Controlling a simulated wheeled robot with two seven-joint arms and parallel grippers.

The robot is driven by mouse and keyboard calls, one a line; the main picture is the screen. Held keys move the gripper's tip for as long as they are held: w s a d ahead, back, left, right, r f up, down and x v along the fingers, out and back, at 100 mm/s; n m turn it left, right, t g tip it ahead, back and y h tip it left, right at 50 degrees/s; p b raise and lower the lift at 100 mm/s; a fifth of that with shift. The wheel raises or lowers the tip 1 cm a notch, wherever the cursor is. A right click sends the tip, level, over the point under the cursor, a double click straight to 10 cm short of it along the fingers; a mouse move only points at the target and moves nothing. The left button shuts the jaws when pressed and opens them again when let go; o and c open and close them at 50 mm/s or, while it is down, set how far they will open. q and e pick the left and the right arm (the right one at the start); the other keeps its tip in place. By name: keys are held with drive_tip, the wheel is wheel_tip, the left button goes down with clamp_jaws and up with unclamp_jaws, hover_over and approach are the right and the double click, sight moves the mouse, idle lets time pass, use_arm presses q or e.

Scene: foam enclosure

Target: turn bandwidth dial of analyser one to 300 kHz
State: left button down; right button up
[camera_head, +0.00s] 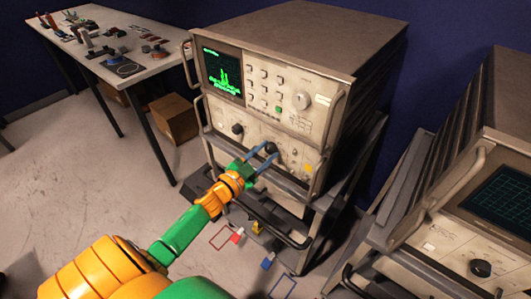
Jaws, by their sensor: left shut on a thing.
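Analyser one (285,110) appears to be the beige unit on a cart in the middle, its screen (223,75) lit with a green trace. My left gripper (262,158) reaches its lower front panel from the lower left. Its blue-grey fingers are shut on a dark dial (271,148), probably the bandwidth dial. The dial's markings are too small to read, so I cannot tell its setting. Another dark knob (237,128) sits to the left on the same panel. A pale knob (302,100) is on the upper panel. My right gripper is out of view.
A second analyser (484,200) with a dark grid screen stands on a cart at the right. A white table (125,45) with tools is at the back left, a cardboard box (174,118) beside it. Small coloured items lie on the floor below.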

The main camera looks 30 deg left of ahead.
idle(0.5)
use_arm(q)
drive_tip(key=shift+c, duration=2.2)
unclamp_jaws()
drive_tip(key=s, duration=0.7)
drive_tip(key=shift+a, duration=0.3)
drive_tip(key=shift+f, duration=0.1)
